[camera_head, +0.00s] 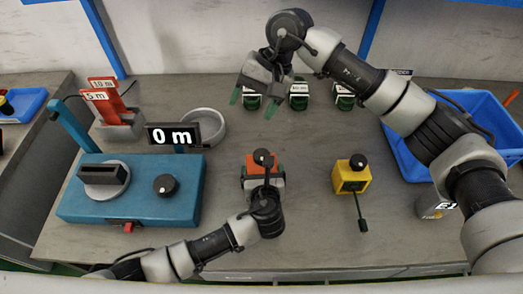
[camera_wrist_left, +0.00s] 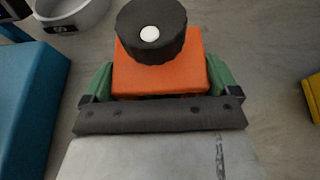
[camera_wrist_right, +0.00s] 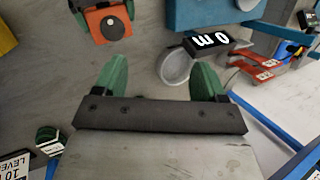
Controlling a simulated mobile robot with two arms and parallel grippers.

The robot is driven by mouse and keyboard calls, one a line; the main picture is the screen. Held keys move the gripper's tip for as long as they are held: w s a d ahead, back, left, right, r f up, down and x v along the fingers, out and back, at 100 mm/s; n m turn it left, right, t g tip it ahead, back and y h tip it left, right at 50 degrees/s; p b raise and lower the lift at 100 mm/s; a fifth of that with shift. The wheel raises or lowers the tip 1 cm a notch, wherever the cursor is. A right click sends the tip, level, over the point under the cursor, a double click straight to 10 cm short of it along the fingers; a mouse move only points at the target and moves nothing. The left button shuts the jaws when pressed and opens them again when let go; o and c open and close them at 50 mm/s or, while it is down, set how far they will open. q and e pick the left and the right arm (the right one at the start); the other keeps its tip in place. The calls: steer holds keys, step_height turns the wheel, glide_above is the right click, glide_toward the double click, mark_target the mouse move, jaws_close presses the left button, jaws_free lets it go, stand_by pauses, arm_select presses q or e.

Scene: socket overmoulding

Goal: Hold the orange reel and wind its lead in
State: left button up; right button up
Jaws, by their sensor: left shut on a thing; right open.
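The orange reel (camera_head: 269,163) sits on the bench at the middle, with a black round knob (camera_wrist_left: 152,30) with a white dot on its top. My left gripper (camera_wrist_left: 155,85) is shut on the reel's orange body, with one green finger on each side. The reel also shows at the top of the right wrist view (camera_wrist_right: 107,22). Its lead cannot be made out. My right gripper (camera_head: 254,98) is open and empty, above the back of the bench, well away from the reel.
A blue machine (camera_head: 185,200) with a "0 m" display (camera_head: 173,135) stands at left, near a grey round dish (camera_head: 204,127) and red labelled stands (camera_head: 118,118). A yellow reel (camera_head: 350,177) with a dark lead lies to the right. Several green-black items (camera_head: 299,97) line the back. A blue bin (camera_head: 405,160) is at right.

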mark_target(262, 154)
steer(key=f+n+h, duration=0.1)
steer(key=f, duration=0.4)
steer(key=s+d+f+n+t+h, duration=0.1)
steer(key=f+h, duration=0.1)
steer(key=f, duration=0.3)
steer(key=f+n+t+h, duration=0.1)
steer(key=f+n, duration=0.1)
steer(key=f, duration=0.3)
steer(key=shift+s+d+f+h, duration=0.15)
steer(key=shift+d+f+h, duration=0.2)
steer(key=shift+f+h, duration=0.05)
steer(key=shift+c, duration=0.2)
steer(key=c, duration=0.9)
steer(key=shift+m, duration=0.3)
